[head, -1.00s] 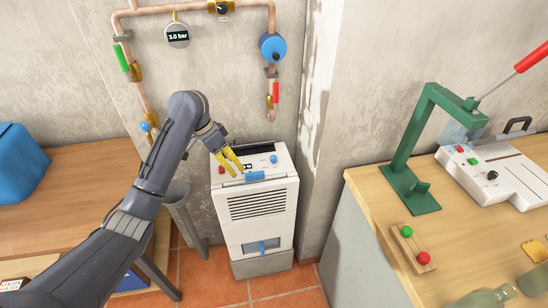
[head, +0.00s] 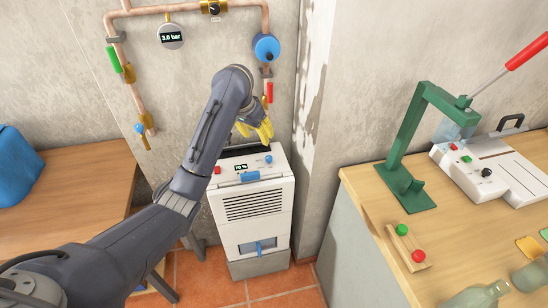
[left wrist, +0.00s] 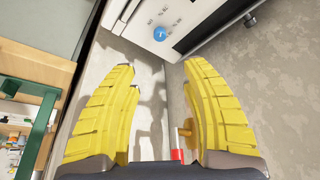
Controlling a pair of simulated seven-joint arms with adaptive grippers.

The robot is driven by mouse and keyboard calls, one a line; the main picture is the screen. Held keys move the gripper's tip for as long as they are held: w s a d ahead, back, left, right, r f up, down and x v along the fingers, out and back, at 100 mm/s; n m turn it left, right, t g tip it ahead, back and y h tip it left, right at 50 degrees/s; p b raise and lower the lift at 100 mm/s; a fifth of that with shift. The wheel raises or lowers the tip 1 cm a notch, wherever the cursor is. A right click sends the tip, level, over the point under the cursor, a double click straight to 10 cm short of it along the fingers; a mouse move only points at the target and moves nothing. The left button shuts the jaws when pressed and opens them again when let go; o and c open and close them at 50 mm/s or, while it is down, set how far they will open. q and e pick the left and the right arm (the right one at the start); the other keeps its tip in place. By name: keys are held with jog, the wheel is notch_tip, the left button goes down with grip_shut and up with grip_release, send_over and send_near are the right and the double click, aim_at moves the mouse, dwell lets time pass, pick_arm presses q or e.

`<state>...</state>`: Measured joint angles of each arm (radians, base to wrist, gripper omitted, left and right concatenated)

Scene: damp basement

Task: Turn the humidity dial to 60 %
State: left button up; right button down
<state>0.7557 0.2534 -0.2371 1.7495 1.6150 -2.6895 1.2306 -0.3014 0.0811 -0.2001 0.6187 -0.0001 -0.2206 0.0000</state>
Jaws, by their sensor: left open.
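My left gripper (head: 263,130) is open and empty, with yellow fingers above and behind the panel's back edge. In the left wrist view its fingertips (left wrist: 157,68) are spread, with the dial beyond them. My right gripper is not in view.
Copper pipes with a blue regulator (head: 266,47) and a red-handled valve (head: 269,92) run on the wall close behind my left gripper. A wall corner (head: 308,120) and a workbench (head: 360,180) stand to the right. A wooden table (head: 75,190) is at the left.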

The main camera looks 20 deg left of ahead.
aim_at(269, 157)
pick_arm(q)
jog(key=x, duration=1.6)
jog(key=shift+a+f, duration=0.1)
jog(key=shift+f, duration=0.2)
grip_shut()
